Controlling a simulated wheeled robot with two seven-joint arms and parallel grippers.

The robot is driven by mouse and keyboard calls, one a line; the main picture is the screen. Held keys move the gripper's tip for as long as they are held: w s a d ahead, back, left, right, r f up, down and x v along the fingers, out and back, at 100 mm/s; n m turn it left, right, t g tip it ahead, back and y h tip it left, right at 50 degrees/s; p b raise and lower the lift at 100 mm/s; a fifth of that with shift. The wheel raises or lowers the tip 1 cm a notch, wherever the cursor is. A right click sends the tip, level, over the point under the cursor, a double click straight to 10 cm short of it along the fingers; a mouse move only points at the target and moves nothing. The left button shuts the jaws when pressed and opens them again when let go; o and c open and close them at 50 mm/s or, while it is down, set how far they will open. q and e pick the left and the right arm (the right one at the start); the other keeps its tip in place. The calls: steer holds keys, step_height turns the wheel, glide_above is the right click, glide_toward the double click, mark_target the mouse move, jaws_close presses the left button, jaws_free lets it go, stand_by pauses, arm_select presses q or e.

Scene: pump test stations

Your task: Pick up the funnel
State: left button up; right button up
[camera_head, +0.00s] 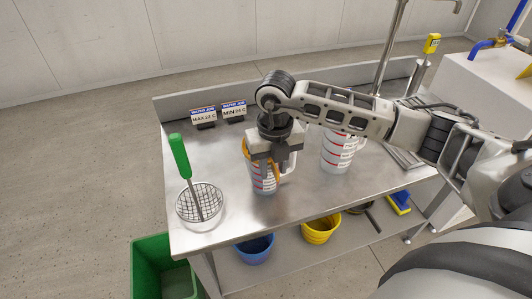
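An orange piece, which looks like the funnel (246,147), shows at the top of the left clear measuring jug (265,187) with red marks. Most of it is hidden behind my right gripper, so I cannot tell how it sits in the jug. My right gripper (272,172) points down over this jug, its fingers overlapping the jug's upper part in the picture. I cannot make out whether the fingers are open or shut on anything. My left gripper is not in view.
A second jug (337,155) stands to the right, partly behind my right arm. Two small signs (218,114) stand at the back left. Buckets (320,230) are on the lower shelf; a green bin (160,268) is on the floor.

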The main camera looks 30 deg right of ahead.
jaws_close()
steer(key=shift+r, duration=0.15)
